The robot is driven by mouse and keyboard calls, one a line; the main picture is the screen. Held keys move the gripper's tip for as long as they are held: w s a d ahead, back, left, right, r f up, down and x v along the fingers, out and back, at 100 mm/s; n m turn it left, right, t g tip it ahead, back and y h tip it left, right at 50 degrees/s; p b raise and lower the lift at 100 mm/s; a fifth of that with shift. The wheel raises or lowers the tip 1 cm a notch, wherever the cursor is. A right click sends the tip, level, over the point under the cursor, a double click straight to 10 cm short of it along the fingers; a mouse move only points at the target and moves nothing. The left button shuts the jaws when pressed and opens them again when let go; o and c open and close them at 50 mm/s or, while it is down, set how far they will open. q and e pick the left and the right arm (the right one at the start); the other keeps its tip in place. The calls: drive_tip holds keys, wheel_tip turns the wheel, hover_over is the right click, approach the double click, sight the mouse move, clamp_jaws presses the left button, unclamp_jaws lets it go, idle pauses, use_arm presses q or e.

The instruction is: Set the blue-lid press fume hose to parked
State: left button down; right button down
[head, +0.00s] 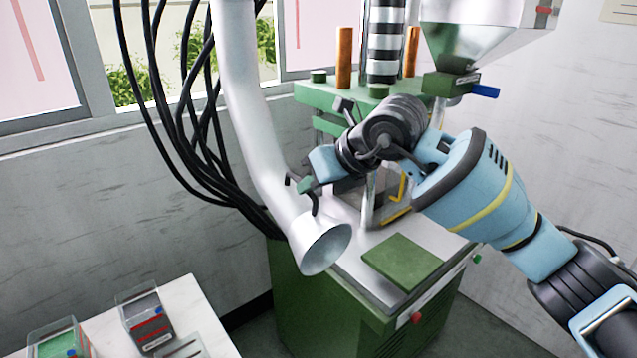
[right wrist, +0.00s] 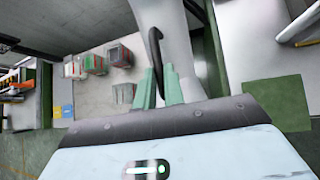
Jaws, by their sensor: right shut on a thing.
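The fume hose (head: 243,85) is a silver-grey pipe that hangs from above at the left of the press, with its flared mouth (head: 326,248) over the press's front left edge. The green press (head: 325,305) stands behind and below it; no blue lid shows, only a blue lever (head: 487,92) under the hopper. My right gripper (head: 305,186) is shut on the hose's black handle (right wrist: 155,45), beside the pipe just above the mouth. Its green fingers (right wrist: 160,88) show close on either side of the handle in the right wrist view. My left gripper is not in view.
A white table (head: 185,300) with small clear boxes (head: 146,318) stands at the lower left. Black cables (head: 180,130) hang behind the hose by the window. The press's hopper (head: 470,40) and columns rise behind my right arm. A green pad (head: 402,262) lies on the press top.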

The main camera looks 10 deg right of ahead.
idle(0.4)
drive_tip(key=c, duration=1.5)
unclamp_jaws()
drive_tip(key=v, duration=0.7)
drive_tip(key=shift+s+d+r, duration=0.2)
drive_tip(key=shift+s+r, duration=0.05)
